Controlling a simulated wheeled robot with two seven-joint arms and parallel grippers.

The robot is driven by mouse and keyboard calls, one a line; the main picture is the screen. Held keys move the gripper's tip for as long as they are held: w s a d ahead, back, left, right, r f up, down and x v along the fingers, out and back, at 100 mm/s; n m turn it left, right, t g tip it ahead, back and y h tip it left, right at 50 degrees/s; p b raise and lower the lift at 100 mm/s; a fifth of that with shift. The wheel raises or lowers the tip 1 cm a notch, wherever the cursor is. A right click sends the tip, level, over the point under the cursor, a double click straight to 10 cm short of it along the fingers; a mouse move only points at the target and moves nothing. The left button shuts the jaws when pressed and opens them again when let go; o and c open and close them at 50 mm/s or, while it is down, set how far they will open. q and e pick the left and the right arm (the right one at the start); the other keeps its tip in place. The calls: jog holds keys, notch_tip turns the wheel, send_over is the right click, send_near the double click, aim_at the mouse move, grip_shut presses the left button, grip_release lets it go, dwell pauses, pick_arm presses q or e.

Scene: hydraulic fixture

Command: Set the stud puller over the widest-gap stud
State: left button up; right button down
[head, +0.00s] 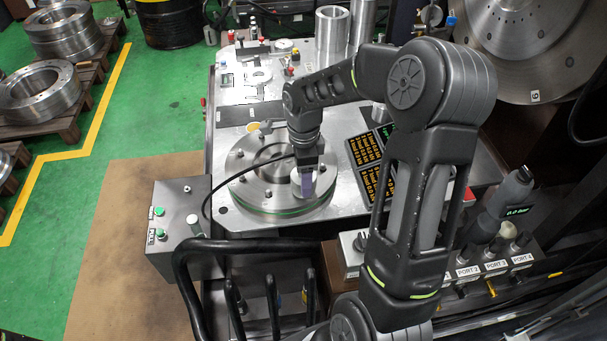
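A round steel flange (248,206) with a green line around its lower edge lies on the metal bench. Several short studs stand on its rim, one at the left (240,154) and one at the front left (241,194). My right gripper (307,183) points down over the flange's right side. Its fingers are around a pale metal cylinder, apparently the stud puller (296,186), with a black hose near it. The cylinder is at the rim; the stud beneath it is hidden, and I cannot tell whether it is seated. My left gripper is out of view.
A dark display (364,148) with orange and green lines lies right of the flange. A control box (178,215) stands at the left. A port block (490,265) and a tool reading 0.0 bar (517,211) are at the right. The black hose (225,183) crosses the flange's left side.

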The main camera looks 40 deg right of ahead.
jog(key=shift+f, duration=0.3)
jog(key=c, duration=0.7)
grip_release()
jog(key=o, duration=0.4)
jog(key=shift+r+b, duration=0.35)
jog(key=shift+r, duration=3.55)
